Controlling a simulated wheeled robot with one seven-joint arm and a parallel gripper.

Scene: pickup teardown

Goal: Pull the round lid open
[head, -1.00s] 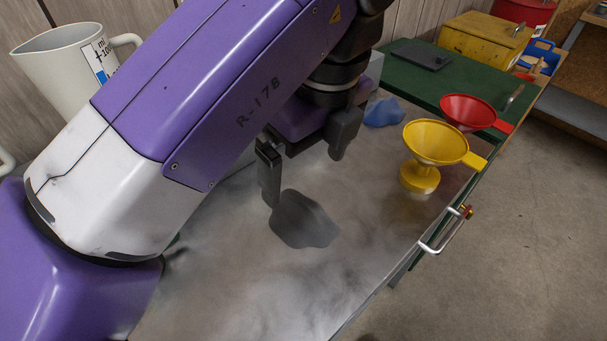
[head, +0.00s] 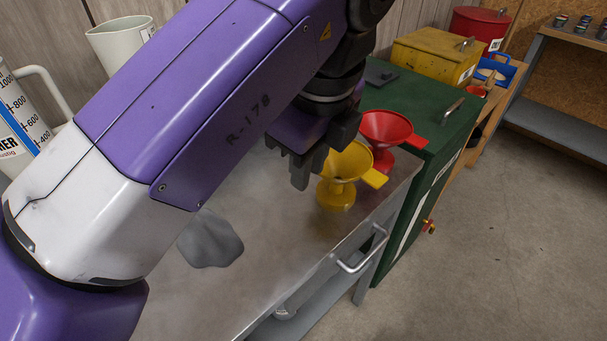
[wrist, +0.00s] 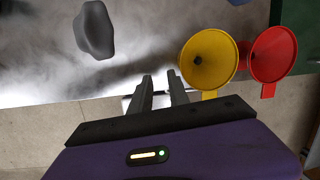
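A red round container (head: 480,28) stands at the far back right in the head view. It has a label, and its top is flat and looks closed. The round container does not show in the wrist view.
A yellow funnel (head: 338,190) and a red funnel (head: 390,132) stand right of my gripper. The floor (head: 480,240) at right is clear.

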